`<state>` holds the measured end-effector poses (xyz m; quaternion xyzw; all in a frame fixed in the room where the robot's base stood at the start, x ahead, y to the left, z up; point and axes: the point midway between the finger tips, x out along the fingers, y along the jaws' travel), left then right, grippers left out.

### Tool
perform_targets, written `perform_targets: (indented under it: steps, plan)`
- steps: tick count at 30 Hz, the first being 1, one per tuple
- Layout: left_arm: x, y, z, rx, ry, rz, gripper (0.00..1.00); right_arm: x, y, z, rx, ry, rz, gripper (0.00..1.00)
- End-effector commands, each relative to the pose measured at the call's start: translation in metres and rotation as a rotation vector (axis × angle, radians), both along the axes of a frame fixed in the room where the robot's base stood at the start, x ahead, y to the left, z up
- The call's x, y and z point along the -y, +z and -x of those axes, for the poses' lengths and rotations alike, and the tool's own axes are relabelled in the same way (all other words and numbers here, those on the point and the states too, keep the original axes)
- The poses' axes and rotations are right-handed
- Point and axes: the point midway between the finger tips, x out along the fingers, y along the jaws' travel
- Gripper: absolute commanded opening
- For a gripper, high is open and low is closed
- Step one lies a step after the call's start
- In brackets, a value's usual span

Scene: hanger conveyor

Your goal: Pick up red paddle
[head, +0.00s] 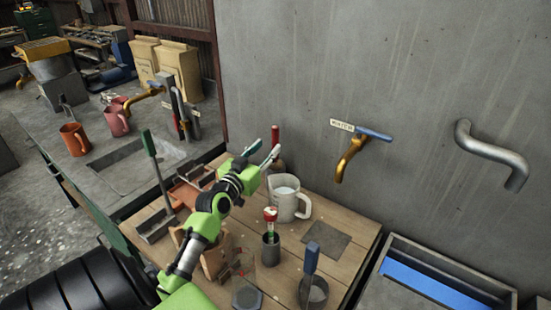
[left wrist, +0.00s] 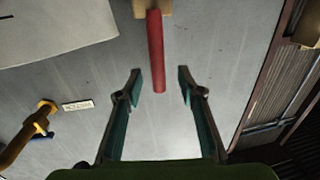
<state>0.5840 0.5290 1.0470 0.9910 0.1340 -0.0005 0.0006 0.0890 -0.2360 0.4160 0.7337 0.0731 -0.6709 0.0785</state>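A red paddle handle (head: 275,136) stands upright behind the left gripper in the head view, near the wall. In the left wrist view the red handle (left wrist: 156,50) reaches down from a tan piece at the top edge, its end between the two fingertips. My left gripper (head: 265,152) is open, with one finger on each side of the handle in the left wrist view (left wrist: 158,78). A gap shows on both sides, so neither finger touches it. The lower part of the paddle is mostly hidden in the head view. My right gripper is not in view.
A white measuring jug (head: 285,204) stands right of the gripper. A grey cup (head: 270,250) holds a red-topped tool. A blue-handled tool (head: 311,260) and a green-handled tool (head: 149,146) stand nearby. A water tap (head: 348,160) juts from the grey wall.

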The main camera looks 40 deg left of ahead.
Motion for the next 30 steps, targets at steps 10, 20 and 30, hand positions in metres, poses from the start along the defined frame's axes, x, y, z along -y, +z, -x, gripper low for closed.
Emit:
perform_targets:
  steps: [10, 20, 30]
  plan:
    - [-0.006, 0.004, -0.032, 0.001, 0.000, 0.002, 0.35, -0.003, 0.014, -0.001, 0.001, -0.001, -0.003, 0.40]
    - [-0.012, 0.001, -0.059, -0.001, 0.000, -0.001, 0.35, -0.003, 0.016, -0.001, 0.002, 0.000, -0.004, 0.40]
    - [-0.012, 0.000, -0.059, 0.000, 0.000, -0.001, 0.00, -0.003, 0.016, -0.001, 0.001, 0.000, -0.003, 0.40]
